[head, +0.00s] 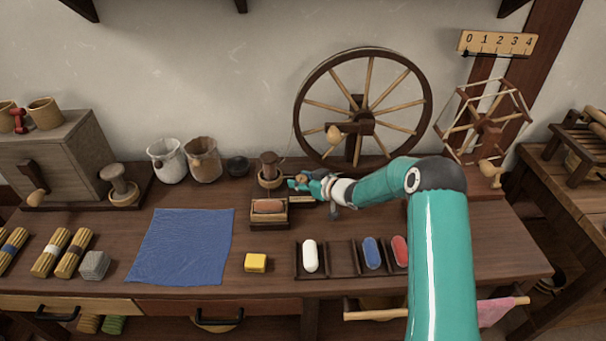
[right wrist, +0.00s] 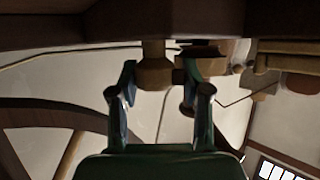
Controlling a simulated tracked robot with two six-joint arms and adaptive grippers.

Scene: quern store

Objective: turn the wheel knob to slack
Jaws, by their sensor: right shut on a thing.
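The spinning wheel (head: 366,124) stands at the back of the bench, with dark rim and pale spokes. My right gripper (head: 302,183) is at the low left of the wheel, its arm reaching in from the right. In the right wrist view, a tan wooden knob (right wrist: 154,74) on a short stem sits between the fingers of the right gripper (right wrist: 156,88), which are shut on it. In the head view the gripper hides the knob. I cannot read its setting. My left gripper is not in view.
A small dark box with a reddish-brown top (head: 268,207) and a wooden spool-like piece (head: 269,168) stand close left of the gripper. A tray (head: 341,258) of coloured pieces, a yellow block (head: 256,262) and a blue cloth (head: 183,246) lie in front.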

